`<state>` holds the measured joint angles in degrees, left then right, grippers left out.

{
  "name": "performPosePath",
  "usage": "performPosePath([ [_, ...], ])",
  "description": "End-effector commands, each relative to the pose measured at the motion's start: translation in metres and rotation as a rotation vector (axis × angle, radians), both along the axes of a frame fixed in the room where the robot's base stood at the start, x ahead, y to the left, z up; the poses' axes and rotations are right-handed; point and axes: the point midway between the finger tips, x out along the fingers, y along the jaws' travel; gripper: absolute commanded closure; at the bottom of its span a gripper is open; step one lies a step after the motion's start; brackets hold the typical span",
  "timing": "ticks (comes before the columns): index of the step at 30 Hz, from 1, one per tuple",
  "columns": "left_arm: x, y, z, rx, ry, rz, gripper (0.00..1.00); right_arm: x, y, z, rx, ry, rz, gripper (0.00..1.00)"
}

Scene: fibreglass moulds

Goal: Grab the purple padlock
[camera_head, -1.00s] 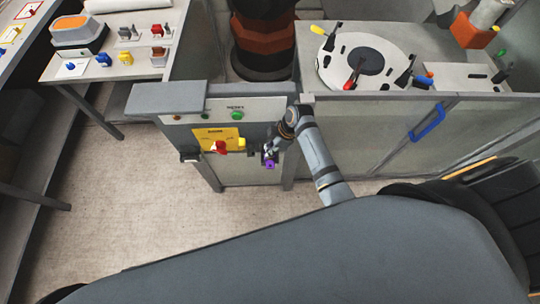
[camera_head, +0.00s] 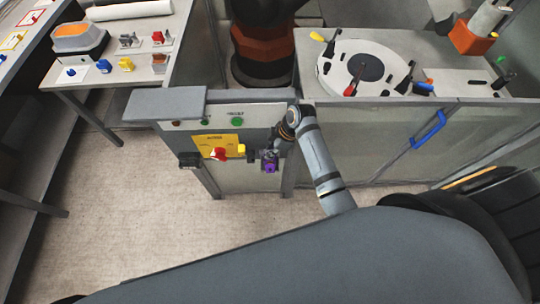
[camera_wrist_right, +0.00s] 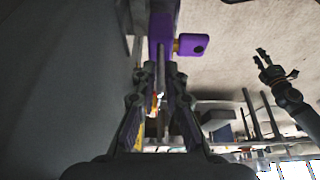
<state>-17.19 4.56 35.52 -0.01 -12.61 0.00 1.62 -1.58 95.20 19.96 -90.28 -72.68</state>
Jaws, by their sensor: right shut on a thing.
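The purple padlock (camera_head: 269,166) hangs at the front of the grey control cabinet, right of the red switch. My right gripper (camera_head: 272,150) is at its top, small and partly blended with the dark parts there. In the right wrist view the padlock's purple body (camera_wrist_right: 161,28) lies just beyond the fingertips, with a purple-headed key (camera_wrist_right: 192,45) sticking out sideways. My right gripper (camera_wrist_right: 161,76) is shut on the padlock at its grey shackle. My left gripper (camera_wrist_right: 275,68) shows at the right of the wrist view, fingers apart and empty.
The cabinet (camera_head: 167,104) carries a yellow plate (camera_head: 217,140) with a red switch (camera_head: 217,155), and a green button (camera_head: 237,122). A bench with coloured padlocks (camera_head: 126,64) stands at the left. A workbench with a round white mould (camera_head: 350,47) stands right. Floor before the cabinet is clear.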

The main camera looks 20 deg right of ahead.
Motion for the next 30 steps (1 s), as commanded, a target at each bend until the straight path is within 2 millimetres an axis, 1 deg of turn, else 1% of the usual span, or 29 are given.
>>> performPosePath([
  [1,0.0,0.0,-0.005,0.0,0.0,0.0,0.66,0.0,-0.001,0.005,0.0,-0.004,-0.001,1.0],
  [5,0.0,0.001,-0.007,0.001,0.0,0.0,0.66,-0.013,-0.01,0.022,-0.002,-0.004,0.0,1.0],
  [8,0.0,0.001,-0.011,0.001,0.0,-0.001,0.66,-0.025,-0.019,0.039,-0.003,-0.004,0.001,1.0],
  [11,0.0,0.001,-0.016,0.001,0.0,-0.001,0.66,-0.04,-0.031,0.061,-0.007,-0.005,0.003,1.0],
  [15,0.0,0.001,-0.023,0.001,0.0,-0.001,0.66,-0.068,-0.051,0.075,-0.012,-0.001,0.004,1.0],
  [18,0.0,0.001,-0.024,0.001,0.0,-0.001,0.66,-0.082,-0.06,0.084,-0.01,0.001,0.006,1.0],
  [23,0.0,0.001,-0.023,0.001,0.0,-0.001,0.66,-0.099,-0.071,0.094,-0.007,0.003,0.006,1.0],
  [25,0.0,0.001,-0.02,0.001,0.0,0.0,0.66,-0.103,-0.076,0.098,-0.009,0.001,0.002,1.0],
  [30,0.0,0.001,-0.017,0.001,0.0,0.0,0.66,-0.111,-0.08,0.102,-0.004,-0.001,0.002,1.0],
])
